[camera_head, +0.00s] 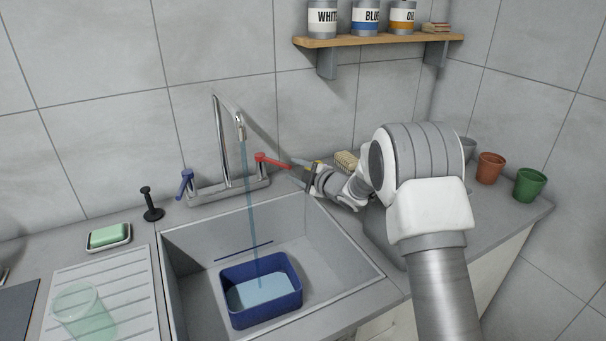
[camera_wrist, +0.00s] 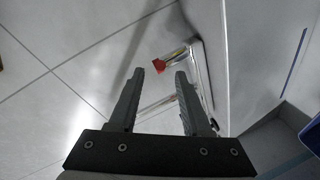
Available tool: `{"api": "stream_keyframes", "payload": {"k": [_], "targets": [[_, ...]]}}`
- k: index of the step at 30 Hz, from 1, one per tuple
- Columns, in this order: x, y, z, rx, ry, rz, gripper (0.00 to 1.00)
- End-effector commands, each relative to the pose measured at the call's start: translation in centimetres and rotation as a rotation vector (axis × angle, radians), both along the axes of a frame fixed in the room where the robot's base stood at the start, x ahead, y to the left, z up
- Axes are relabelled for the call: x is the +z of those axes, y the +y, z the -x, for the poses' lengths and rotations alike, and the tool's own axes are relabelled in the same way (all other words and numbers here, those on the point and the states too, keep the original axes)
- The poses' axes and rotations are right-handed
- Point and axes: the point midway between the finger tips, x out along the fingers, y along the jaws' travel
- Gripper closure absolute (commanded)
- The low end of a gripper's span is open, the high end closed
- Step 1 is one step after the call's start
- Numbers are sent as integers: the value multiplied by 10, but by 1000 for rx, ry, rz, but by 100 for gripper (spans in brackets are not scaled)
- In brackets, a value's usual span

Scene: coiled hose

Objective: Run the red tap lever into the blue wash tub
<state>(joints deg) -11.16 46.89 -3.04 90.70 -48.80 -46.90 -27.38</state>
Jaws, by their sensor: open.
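The red tap lever (camera_head: 272,161) sits on the right end of the chrome tap base and points right, toward my gripper (camera_head: 302,170). In the wrist view the red lever (camera_wrist: 159,66) shows just past and between the tips of my gripper (camera_wrist: 159,75), whose two fingers are apart with nothing between them. I cannot tell whether a finger touches the lever. Water (camera_head: 252,210) runs from the spout (camera_head: 241,132) into the blue wash tub (camera_head: 266,308) in the sink. The tub holds some pale blue water.
A blue lever (camera_head: 185,183) is on the tap's left end. A black plunger-like item (camera_head: 152,205), green soap (camera_head: 109,236) and a glass (camera_head: 82,310) stand left of the sink (camera_head: 185,285). A sponge (camera_head: 346,160) lies behind my wrist. Pots (camera_head: 529,184) stand far right.

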Motion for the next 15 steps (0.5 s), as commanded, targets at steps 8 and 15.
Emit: {"api": "stream_keyframes", "payload": {"k": [8, 15], "targets": [[6, -20, 22, -1, 1, 0, 52], [7, -23, 25, 0, 0, 0, 52]]}}
